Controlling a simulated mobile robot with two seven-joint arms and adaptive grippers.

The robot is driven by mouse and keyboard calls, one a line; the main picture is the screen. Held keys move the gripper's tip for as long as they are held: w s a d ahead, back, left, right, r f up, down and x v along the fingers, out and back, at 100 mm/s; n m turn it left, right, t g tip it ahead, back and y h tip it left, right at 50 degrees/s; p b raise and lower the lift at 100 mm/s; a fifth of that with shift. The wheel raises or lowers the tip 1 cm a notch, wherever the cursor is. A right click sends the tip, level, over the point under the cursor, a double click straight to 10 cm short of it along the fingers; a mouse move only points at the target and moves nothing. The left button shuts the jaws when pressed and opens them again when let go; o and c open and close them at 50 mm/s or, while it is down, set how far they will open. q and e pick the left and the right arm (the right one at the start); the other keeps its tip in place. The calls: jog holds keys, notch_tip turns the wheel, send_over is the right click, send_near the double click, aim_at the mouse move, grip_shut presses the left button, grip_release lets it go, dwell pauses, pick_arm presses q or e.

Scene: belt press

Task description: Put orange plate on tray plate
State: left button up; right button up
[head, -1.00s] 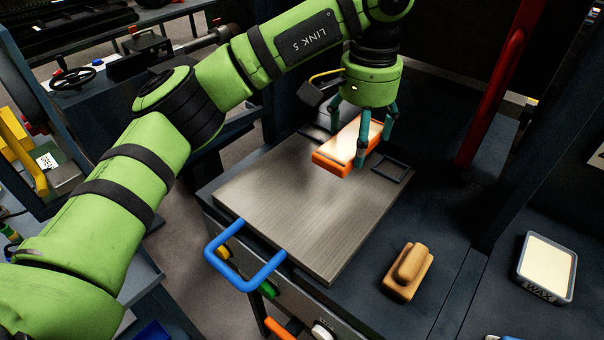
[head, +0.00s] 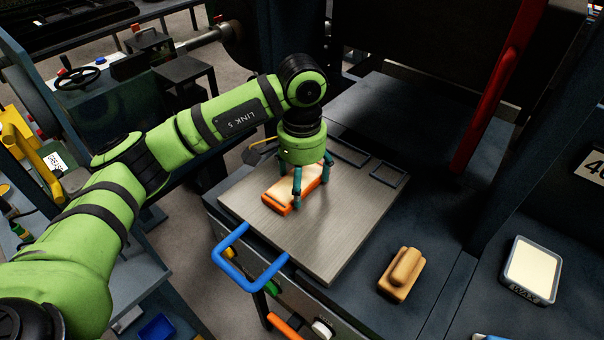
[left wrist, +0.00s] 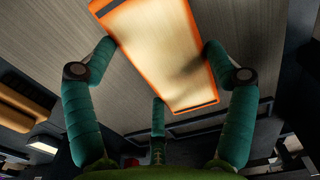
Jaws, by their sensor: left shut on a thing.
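The orange plate (head: 281,190), with a pale cream top and orange rim, is in the grip of my left gripper (head: 310,188), at or just above the left part of the tray plate. The left wrist view shows the orange plate (left wrist: 160,50) between my teal fingers (left wrist: 160,62). Whether its underside touches the metal cannot be told. The tray plate (head: 330,235) is a flat brushed-metal sheet with a blue handle (head: 246,258) at its front left. Dark rectangular outlines (head: 388,174) mark its far edge. My right gripper is out of view.
A tan wooden block (head: 401,275) rests on the dark bench right of the tray plate. A wax tray (head: 533,270) lies farther right. A red upright bar (head: 488,90) stands behind. The front and right of the tray plate are clear.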

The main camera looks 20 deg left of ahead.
pick_arm(q)
jog(key=shift+f+b, duration=0.15)
jog(key=shift+b, duration=0.2)
jog(key=o, duration=1.5)
jog(key=shift+c, duration=0.2)
